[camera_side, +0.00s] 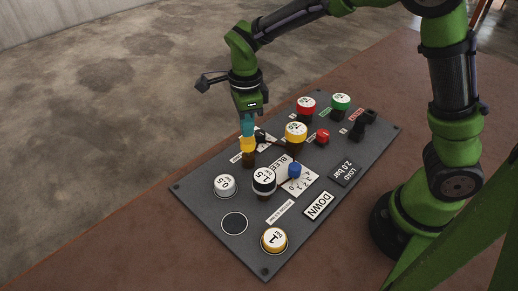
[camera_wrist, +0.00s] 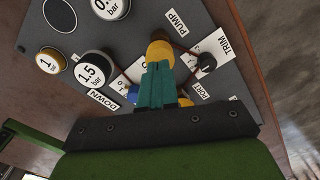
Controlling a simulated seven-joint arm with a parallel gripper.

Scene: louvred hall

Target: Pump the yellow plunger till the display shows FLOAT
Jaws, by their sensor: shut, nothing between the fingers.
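The yellow plunger (camera_side: 247,145) stands upright on its dark stem at the panel's far left edge. In the wrist view its yellow top (camera_wrist: 159,49) shows just beyond the fingertips, near a PUMP label (camera_wrist: 175,22). My gripper (camera_side: 247,133) is shut and empty, with its teal fingers pointing down over the plunger. The fingertips (camera_wrist: 158,64) look to be at its top; I cannot tell whether they touch. The display (camera_side: 318,206) reads DOWN, and it also shows in the wrist view (camera_wrist: 103,100).
The dark panel (camera_side: 210,205) lies on a reddish-brown table (camera_side: 150,240). Weight-like caps marked in bar stand near the plunger, including a white-topped 1.5 one (camera_side: 264,181) and a yellow one (camera_side: 296,131). A blue knob (camera_side: 294,170) and a LOAD 2.0 bar plate (camera_side: 346,171) are to the right.

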